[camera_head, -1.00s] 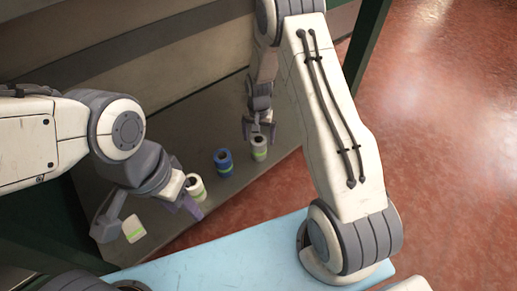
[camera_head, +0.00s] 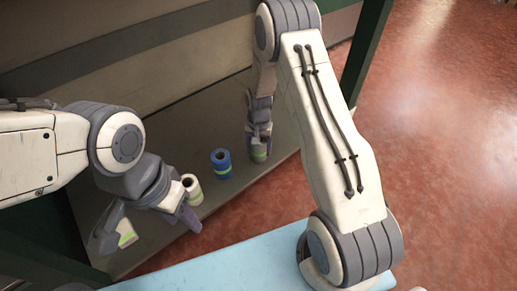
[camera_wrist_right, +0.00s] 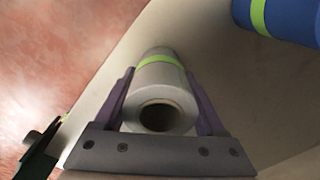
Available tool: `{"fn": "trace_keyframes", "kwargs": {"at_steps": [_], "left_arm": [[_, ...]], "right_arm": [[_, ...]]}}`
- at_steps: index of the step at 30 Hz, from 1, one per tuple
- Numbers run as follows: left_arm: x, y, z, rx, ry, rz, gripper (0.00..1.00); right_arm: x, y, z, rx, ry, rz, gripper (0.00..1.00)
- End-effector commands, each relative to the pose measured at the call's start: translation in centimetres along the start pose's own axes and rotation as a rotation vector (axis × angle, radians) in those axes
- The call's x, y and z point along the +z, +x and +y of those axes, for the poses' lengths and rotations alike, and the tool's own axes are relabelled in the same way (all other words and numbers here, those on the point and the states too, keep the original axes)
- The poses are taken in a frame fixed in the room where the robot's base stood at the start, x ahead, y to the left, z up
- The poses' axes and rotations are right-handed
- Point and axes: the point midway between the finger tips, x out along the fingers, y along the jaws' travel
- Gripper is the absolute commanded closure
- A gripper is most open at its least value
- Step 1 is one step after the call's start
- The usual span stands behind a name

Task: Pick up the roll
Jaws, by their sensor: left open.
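A white roll with a green band (camera_wrist_right: 160,72) stands between the fingers of my right gripper (camera_wrist_right: 160,95) in the right wrist view, its open end facing the camera. The fingers lie close on both sides; whether they press on it is unclear. In the head view this roll (camera_head: 259,156) is mostly hidden by my right gripper (camera_head: 258,146). A blue roll (camera_head: 221,163) stands left of it. A white roll (camera_head: 191,186) stands beside one finger of my open left gripper (camera_head: 150,228). Another pale roll with a green band (camera_head: 126,234) is partly hidden behind the other finger.
The rolls stand on a grey-brown shelf (camera_head: 225,197) with a back wall (camera_head: 150,60). A dark green post (camera_head: 360,60) stands at the right. A light blue surface (camera_head: 235,265) lies in front. The blue roll (camera_wrist_right: 285,18) is close by in the right wrist view.

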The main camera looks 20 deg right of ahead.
Motion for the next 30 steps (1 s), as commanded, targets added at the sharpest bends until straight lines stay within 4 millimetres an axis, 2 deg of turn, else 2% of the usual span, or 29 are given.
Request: {"fn": "trace_keyframes", "kwargs": {"at_steps": [1, 3, 14, 20, 24, 30], "left_arm": [[0.0, 0.0, 0.0, 0.0, 0.0, 0.0, 0.5], [0.0, 0.0, 0.0, 0.0, 0.0, 0.0, 0.5], [0.0, -0.5, 0.0, 0.0, 0.0, 0.0, 0.5], [-0.1, -2.2, 0.2, 0.0, 0.0, 0.0, 0.5], [-0.2, -4.2, 0.3, 0.0, 0.0, 0.0, 0.5], [-0.4, -7.0, 0.5, 0.0, 0.0, 0.0, 0.5]], "right_arm": [[0.0, 0.0, 0.0, 0.0, 0.0, 0.0, 0.61], [0.0, 0.0, 0.0, 0.0, 0.0, 0.0, 0.86], [0.0, -0.6, 0.0, 0.0, 0.0, 0.001, 0.86], [0.0, -2.7, 0.0, -0.001, 0.0, 0.002, 0.86], [0.0, -5.2, 0.0, -0.001, 0.0, 0.001, 0.86], [3.2, -7.8, 3.8, 0.001, 0.003, -0.003, 0.86]]}}
